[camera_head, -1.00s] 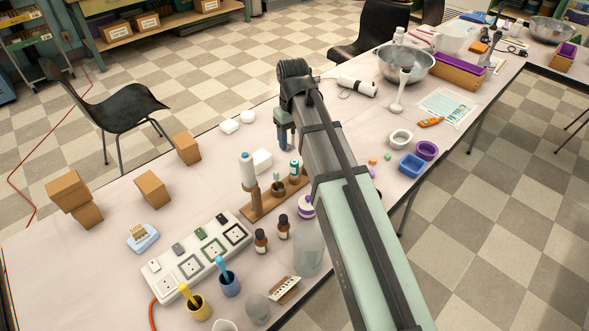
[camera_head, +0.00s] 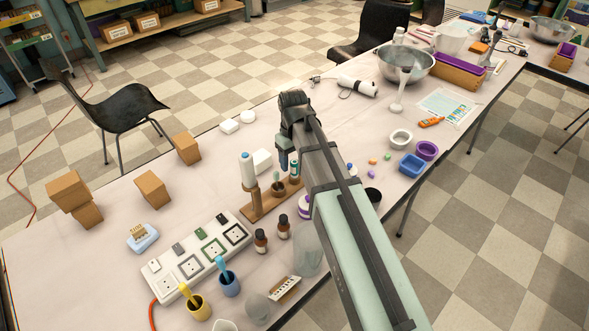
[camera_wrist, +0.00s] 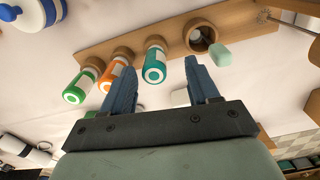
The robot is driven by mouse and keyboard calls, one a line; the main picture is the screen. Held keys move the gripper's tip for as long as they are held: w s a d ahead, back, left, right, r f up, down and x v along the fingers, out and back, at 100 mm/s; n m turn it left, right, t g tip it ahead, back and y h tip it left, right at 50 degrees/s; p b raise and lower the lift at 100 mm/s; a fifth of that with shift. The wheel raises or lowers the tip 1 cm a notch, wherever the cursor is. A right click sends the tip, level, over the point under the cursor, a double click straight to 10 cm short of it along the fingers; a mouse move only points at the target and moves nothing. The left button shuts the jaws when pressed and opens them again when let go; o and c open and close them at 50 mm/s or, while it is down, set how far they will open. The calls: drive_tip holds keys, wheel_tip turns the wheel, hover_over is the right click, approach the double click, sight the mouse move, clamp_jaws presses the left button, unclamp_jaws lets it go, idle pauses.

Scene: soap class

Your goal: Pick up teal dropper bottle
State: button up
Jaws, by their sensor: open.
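The teal dropper bottle (camera_wrist: 155,64) stands in a wooden rack (camera_wrist: 125,42), its round top facing the wrist camera. In the head view the bottle (camera_head: 294,169) is partly hidden by my gripper (camera_head: 285,155). My gripper (camera_wrist: 160,72) is open and empty. In the wrist view its blue fingers appear on either side of the teal bottle, nearer the camera. I cannot tell whether they reach down around it.
A green-topped bottle (camera_wrist: 84,82) and an orange-topped bottle (camera_wrist: 114,73) stand beside the teal one. Brown bottles (camera_head: 261,241) and a power strip (camera_head: 197,256) stand near the rack.

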sight(294, 169)
drive_tip(key=shift+w+d+f, duration=0.1)
drive_tip(key=shift+w+f, duration=0.1)
drive_tip(key=shift+f, duration=1.1)
drive_tip(key=shift+w+d+f, duration=0.1)
drive_tip(key=shift+w+f, duration=0.1)
drive_tip(key=shift+f, duration=1.1)
drive_tip(key=c, duration=1.1)
